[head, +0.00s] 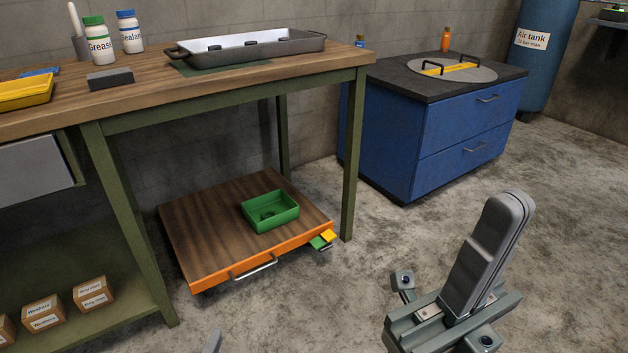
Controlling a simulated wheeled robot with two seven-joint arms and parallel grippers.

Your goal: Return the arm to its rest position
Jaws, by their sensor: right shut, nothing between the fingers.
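My right gripper (512,204) is at the lower right, over the bare concrete floor in the picture. Its grey fingers lie together, pointing up and away, with nothing between them. Its mount (425,325) shows at the bottom edge; the rest of that arm is out of frame. It appears apart from the bench and the blue cabinet.
A wooden workbench (230,78) with green legs carries a grey tray (250,50) and bottles. Beneath it, an orange-fronted wooden platform (190,240) holds a green bin (270,212). A blue cabinet (430,140) stands behind. The floor (350,290) between is clear.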

